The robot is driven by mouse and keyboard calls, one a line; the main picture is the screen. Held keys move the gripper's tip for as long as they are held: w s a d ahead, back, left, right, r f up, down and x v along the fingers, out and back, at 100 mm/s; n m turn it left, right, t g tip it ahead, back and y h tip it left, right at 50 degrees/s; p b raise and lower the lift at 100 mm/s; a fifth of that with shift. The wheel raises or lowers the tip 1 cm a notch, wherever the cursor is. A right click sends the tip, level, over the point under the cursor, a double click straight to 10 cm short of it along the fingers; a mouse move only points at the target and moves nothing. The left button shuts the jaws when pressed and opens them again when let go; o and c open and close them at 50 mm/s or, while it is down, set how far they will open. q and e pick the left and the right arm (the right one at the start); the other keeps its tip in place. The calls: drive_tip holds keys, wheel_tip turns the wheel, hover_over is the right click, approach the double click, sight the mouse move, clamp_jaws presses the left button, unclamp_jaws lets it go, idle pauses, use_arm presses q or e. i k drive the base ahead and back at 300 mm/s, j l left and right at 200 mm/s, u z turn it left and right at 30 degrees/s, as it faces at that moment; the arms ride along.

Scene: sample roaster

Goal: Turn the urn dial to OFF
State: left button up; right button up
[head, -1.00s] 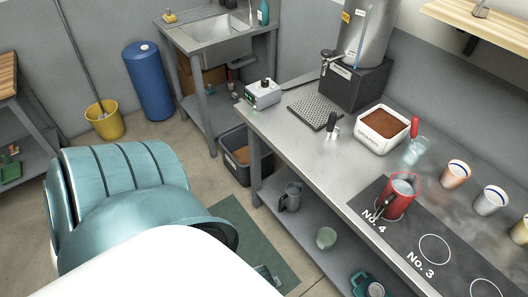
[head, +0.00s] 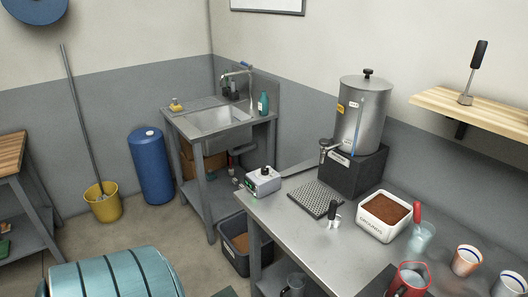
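A small grey-white control box (head: 263,182) with a round dark-topped dial (head: 265,171) on top sits at the far left corner of the steel counter. A dark cable runs from it toward the urn. The dial's setting is too small to read. The steel urn (head: 361,115) with a lid and a front tap stands on a black base at the back of the counter. Neither of my grippers is in this view.
A drip grate (head: 315,200), a small black-handled tool (head: 333,214) and a white tub of brown grounds (head: 384,216) stand on the steel counter (head: 290,227). A red-handled mug (head: 408,281) and other cups are at lower right. A sink (head: 218,121) stands behind.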

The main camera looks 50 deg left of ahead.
sight(265, 170)
drive_tip(key=i+u, duration=0.1)
drive_tip(key=i, duration=0.4)
drive_tip(key=u, duration=1.8)
